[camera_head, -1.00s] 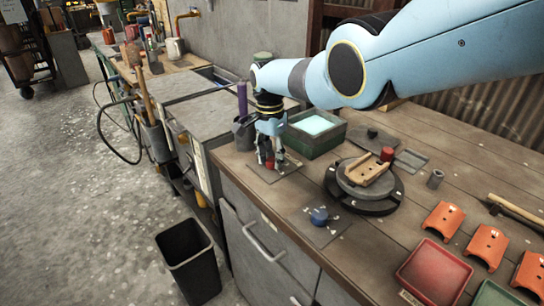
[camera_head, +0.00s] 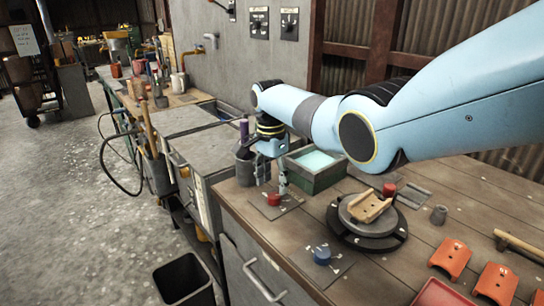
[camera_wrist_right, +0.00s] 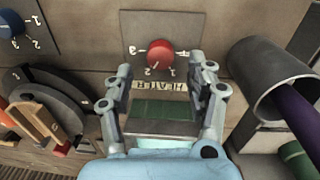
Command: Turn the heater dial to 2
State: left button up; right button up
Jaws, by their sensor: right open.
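The red heater dial (camera_head: 274,199) sits on a flat plate at the bench's near left corner. My left gripper is not in view.
A blue dial (camera_head: 322,255) on its own plate lies nearer. A round turntable (camera_head: 367,228) bears a wooden piece. A green box (camera_head: 315,178) stands behind the gripper, and a grey cup with a purple item (camera_head: 244,162) stands left of it. Orange parts (camera_head: 450,259) lie right.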

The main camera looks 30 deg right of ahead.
aim_at(272, 194)
notch_tip(272, 194, up, 8)
jog(key=shift+w, duration=0.25)
dwell(0.5)
